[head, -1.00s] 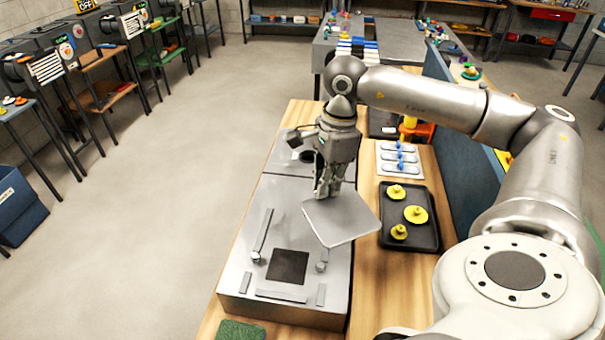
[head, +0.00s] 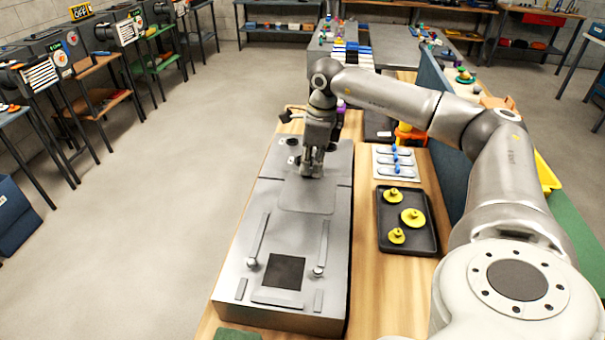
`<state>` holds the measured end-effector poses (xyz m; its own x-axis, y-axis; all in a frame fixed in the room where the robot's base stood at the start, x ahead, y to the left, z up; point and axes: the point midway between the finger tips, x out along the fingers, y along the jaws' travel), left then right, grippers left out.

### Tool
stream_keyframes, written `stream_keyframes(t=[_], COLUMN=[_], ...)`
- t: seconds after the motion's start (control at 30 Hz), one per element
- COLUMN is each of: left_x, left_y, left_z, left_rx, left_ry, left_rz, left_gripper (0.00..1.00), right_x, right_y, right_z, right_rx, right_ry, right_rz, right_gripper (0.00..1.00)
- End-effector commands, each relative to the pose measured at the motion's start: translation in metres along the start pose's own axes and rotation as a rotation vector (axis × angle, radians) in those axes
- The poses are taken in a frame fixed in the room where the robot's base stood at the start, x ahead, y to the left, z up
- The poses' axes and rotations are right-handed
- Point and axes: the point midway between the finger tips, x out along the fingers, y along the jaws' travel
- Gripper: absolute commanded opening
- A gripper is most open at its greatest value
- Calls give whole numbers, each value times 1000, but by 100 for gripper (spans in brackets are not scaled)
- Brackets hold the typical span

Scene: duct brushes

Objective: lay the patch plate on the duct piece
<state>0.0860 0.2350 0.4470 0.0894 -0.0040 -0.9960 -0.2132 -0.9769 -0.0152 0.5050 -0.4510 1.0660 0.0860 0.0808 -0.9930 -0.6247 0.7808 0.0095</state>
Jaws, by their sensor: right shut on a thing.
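The duct piece (head: 335,245) is a long grey metal box lying on the wooden bench, with a dark square opening (head: 284,271) in its near half. The patch plate (head: 307,197) is a thin grey square with rounded corners. It is level over the duct's top, beyond the opening and apart from it in the picture. I cannot tell whether it touches the duct. My right gripper (head: 311,174) points down and is shut on the plate's far edge; its fingertips are small and partly hidden. My left gripper is not in view.
Two slim bars (head: 321,247) lie on the duct, flanking the opening. A black tray (head: 422,242) with yellow knobbed discs stands right of the duct. Beyond it is a pale panel (head: 383,171) with blue pieces. A blue partition (head: 437,112) borders the bench. Open floor lies left.

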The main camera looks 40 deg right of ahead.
Motion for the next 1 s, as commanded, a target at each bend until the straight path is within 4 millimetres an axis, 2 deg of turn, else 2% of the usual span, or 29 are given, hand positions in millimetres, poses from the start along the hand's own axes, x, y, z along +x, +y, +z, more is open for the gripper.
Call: stream_keyframes(t=[0.03, 0.1, 0.37, 0.43, 0.63, 1.0], left_x=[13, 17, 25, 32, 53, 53], left_y=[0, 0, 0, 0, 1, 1], left_z=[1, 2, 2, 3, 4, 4], left_rx=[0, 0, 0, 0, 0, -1], left_ry=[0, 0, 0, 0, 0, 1], left_rz=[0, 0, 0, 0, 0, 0], left_gripper=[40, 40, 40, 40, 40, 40], right_x=[16, 23, 37, 46, 69, 71], right_y=[-5, -10, -17, -20, -20, -20], right_z=[5, 10, 18, 21, 17, 16], right_rx=[1, 0, 0, -1, 0, 0], right_ry=[-3, -4, -3, -3, -3, -2], right_rz=[0, -1, 0, 0, -1, 0], right_gripper=[0, 0, 0, 0, 0, 0])
